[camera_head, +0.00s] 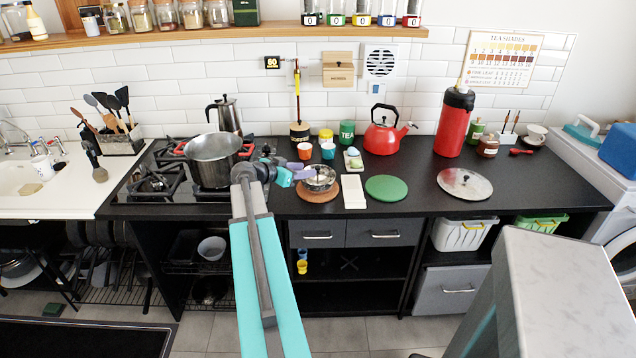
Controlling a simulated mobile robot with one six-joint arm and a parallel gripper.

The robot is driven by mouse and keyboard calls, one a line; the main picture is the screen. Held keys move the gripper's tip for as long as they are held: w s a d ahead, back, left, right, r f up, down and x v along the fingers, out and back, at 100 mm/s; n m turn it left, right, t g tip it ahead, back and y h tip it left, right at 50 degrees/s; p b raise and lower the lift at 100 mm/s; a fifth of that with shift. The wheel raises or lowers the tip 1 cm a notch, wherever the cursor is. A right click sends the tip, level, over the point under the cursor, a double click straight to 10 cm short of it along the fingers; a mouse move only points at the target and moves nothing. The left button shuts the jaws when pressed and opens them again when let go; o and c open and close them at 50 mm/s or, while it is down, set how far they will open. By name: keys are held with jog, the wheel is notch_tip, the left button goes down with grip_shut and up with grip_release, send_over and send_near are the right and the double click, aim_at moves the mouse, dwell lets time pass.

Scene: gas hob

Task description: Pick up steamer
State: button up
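A small round metal vessel (319,179), which looks like the steamer, sits on a round brown wooden board (301,195) on the black counter, right of the hob. My gripper (302,173) reaches in from the left, with its purple and teal finger parts at the vessel's left side. The fingertips overlap the vessel's left edge in the picture. I cannot tell whether they touch it or how far apart they are. My arm hides part of the counter front and the hob's right edge.
A large steel pot (213,165) with red handles stands on the hob (150,178), close left of my gripper. A white board (355,192), a green round mat (386,188) and a metal lid (465,183) lie to the right. Cups and a red kettle (385,135) stand behind.

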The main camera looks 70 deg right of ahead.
jog(key=shift+d, duration=0.1)
jog(key=shift+s+d+f+p, duration=0.1)
jog(key=shift+s+d+p, duration=0.15)
jog(key=shift+d+p, duration=0.25)
jog(key=shift+p+x, duration=0.6)
jog(key=shift+x, duration=1.35)
jog(key=shift+f, duration=0.1)
grip_shut()
